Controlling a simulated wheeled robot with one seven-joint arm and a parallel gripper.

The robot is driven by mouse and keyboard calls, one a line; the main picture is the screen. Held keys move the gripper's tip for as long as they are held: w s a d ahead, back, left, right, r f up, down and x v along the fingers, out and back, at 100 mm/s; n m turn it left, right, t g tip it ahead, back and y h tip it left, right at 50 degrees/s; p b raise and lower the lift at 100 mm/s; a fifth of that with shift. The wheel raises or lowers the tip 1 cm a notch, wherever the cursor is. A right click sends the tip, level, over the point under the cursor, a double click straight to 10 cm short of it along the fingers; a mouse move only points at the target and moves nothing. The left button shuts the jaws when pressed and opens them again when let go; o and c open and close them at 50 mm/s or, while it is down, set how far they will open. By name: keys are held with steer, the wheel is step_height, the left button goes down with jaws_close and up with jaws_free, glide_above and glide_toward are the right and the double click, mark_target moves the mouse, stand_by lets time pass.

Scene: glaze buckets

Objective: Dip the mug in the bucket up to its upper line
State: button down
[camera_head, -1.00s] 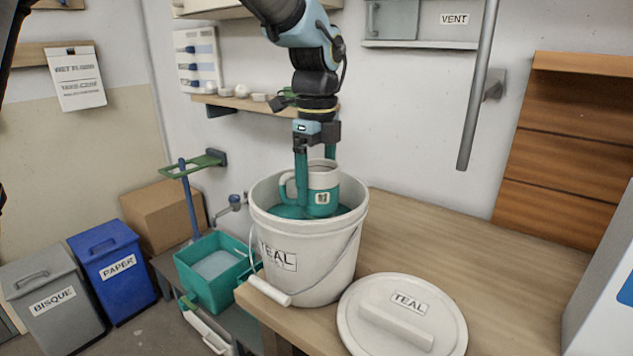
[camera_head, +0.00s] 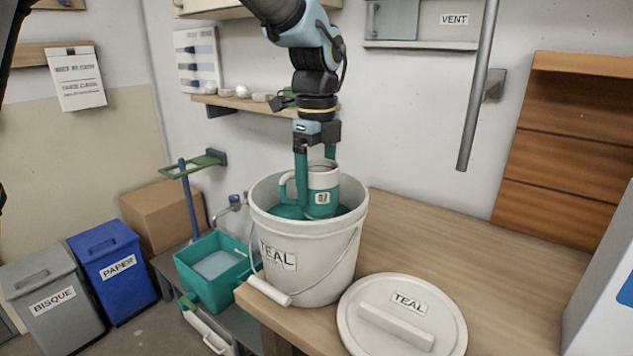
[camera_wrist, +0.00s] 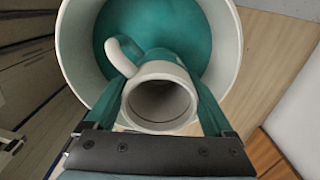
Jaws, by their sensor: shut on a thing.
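The mug (camera_head: 325,178) is upright inside the bucket's mouth, white at the top and teal lower down, with a small pale label on its side. My gripper (camera_head: 314,188) points down, shut on the mug, with one teal finger on each side. The bucket (camera_head: 310,262) is white, marked TEAL, and holds teal glaze (camera_head: 286,211). The mug's foot is at or near the glaze surface; I cannot tell how deep it is. In the wrist view the mug's open rim (camera_wrist: 160,122) and handle (camera_wrist: 122,55) show over the glaze. No upper line is clearly readable.
The bucket stands at the table's (camera_head: 440,240) left edge, with its handle grip (camera_head: 268,291) hanging in front. A TEAL lid (camera_head: 440,315) lies to the right. A teal basin (camera_head: 212,270) sits lower left. The table behind the lid is clear.

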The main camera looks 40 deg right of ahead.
step_height(320, 180, up, 10)
steer(key=p, duration=0.8)
steer(key=shift+p, duration=0.3)
